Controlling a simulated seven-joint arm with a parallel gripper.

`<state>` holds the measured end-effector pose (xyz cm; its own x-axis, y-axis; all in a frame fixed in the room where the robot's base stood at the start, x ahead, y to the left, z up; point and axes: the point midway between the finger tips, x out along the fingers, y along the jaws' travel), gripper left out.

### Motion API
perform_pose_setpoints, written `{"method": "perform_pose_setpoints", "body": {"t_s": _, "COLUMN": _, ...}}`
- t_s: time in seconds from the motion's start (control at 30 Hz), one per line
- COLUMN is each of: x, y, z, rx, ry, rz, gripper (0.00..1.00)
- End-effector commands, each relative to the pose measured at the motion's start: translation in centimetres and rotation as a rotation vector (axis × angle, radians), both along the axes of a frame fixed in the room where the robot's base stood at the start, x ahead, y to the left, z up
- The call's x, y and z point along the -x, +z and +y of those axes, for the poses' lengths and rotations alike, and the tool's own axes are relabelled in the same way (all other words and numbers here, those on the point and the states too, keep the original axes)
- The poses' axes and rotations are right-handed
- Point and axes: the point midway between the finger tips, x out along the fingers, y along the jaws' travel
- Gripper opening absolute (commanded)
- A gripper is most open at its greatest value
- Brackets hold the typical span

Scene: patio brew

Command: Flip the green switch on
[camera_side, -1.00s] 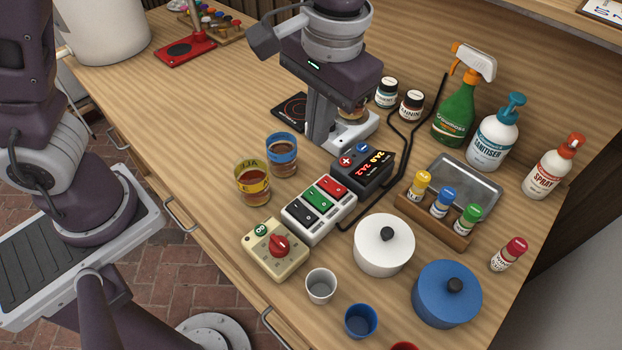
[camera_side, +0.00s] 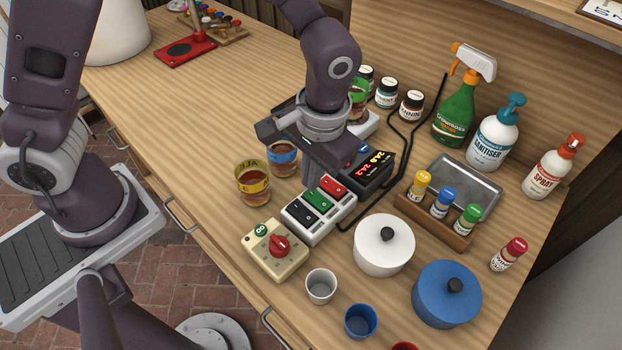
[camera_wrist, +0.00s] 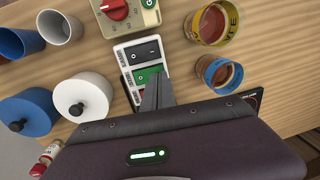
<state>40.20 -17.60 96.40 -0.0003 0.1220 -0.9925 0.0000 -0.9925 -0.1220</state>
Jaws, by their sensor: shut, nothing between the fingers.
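The green switch (camera_side: 319,200) is the middle rocker of a white switch box (camera_side: 312,232), between a black and a red rocker. In the wrist view the green switch (camera_wrist: 149,74) shows just beyond my fingertips. I cannot tell whether the fingertips touch the rocker.
A cream box with a red knob (camera_side: 276,250) stands in front left of the switch box. Cups of amber drink (camera_side: 253,188) stand to the left. A black digital display unit (camera_side: 372,168) is behind. A white lidded pot (camera_side: 383,250) stands to the right.

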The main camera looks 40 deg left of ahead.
Motion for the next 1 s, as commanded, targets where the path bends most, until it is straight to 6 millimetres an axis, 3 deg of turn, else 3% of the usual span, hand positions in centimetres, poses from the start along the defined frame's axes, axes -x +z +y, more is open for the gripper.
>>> {"method": "perform_pose_setpoints", "body": {"t_s": 0.2, "x": 0.0, "y": -1.9, "z": 0.2, "rx": 0.000, "ry": 0.001, "rz": 0.001, "gripper": 0.00}}
{"method": "perform_pose_setpoints", "body": {"t_s": 1.0, "x": 0.0, "y": -2.3, "z": 0.0, "rx": 0.000, "ry": -0.001, "rz": -0.001, "gripper": 0.00}}
